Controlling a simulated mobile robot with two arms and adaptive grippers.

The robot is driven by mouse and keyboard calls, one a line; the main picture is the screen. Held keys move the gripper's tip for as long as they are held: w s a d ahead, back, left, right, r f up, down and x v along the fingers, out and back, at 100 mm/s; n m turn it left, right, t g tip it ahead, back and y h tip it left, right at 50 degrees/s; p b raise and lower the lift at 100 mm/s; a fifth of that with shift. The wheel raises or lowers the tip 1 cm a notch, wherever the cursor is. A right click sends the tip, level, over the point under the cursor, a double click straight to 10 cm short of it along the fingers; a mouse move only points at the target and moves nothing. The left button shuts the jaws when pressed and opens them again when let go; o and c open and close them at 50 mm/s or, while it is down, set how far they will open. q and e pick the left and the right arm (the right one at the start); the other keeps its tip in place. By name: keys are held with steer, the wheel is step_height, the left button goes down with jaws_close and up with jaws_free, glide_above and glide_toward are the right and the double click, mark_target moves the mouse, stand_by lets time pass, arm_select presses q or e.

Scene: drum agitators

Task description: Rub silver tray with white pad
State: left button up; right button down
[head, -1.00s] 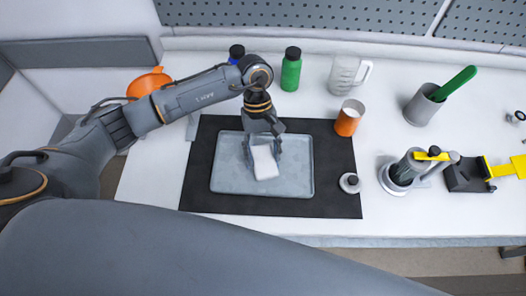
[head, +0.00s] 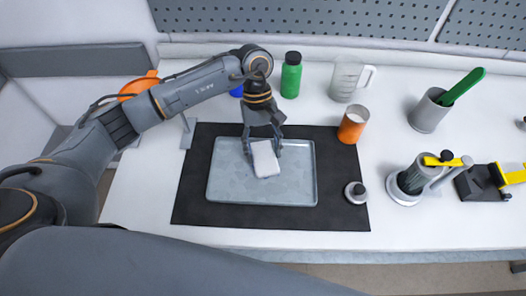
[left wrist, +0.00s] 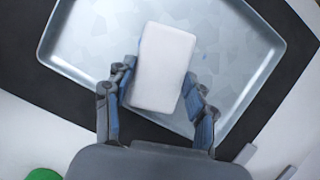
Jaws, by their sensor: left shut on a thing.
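The silver tray (head: 225,180) lies flat on a black mat in the head view, and it fills much of the left wrist view (left wrist: 80,45). The white pad (head: 265,158) is a small white block over the tray's upper middle; it also shows in the left wrist view (left wrist: 160,68). My left gripper (head: 263,150) is shut on the white pad, with one finger on each side of it. Whether the pad's underside touches the tray is hidden. My right gripper is not in view.
The black mat (head: 340,215) lies under the tray. An orange cup (head: 352,125), a green bottle (head: 291,76) and a clear jug (head: 348,82) stand behind. A small grey weight-like piece (head: 356,192) sits right of the tray. A grey cup (head: 430,112) and a metal device (head: 411,178) stand farther right.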

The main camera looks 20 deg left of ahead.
mark_target(261, 166)
arm_select(q)
steer(key=shift+s+d+f+b, duration=0.1)
steer(key=shift+s+d, duration=0.05)
steer(key=shift+s, duration=0.45)
steer(key=shift+s+d+f+b, duration=0.1)
steer(key=shift+s+d+b, duration=0.05)
steer(key=shift+s, duration=0.5)
steer(key=shift+s+d+f+b, duration=0.1)
steer(key=shift+s+d, duration=0.05)
steer(key=shift+s, duration=0.45)
steer(key=shift+a+f+b, duration=0.1)
steer(key=shift+a+b, duration=0.05)
steer(key=shift+b, duration=0.4)
steer(key=shift+w+a+b, duration=0.15)
steer(key=shift+w+b, duration=0.3)
steer(key=shift+b, duration=0.2)
steer(key=shift+w+a+b, duration=0.3)
steer(key=shift+w+b, duration=0.4)
steer(key=shift+w, duration=0.05)
steer(key=shift+w+r+b, duration=0.3)
steer(key=shift+w+b, duration=0.05)
steer(key=shift+w, duration=0.25)
steer(key=shift+r+b, duration=0.1)
steer(key=shift+b, duration=0.35)
steer(key=shift+s+d+b, duration=0.2)
steer(key=shift+s+b, duration=0.05)
steer(key=shift+s, duration=0.6)
steer(key=shift+s+d+b, duration=0.2)
steer(key=shift+s+b, duration=0.05)
steer(key=shift+s, duration=0.6)
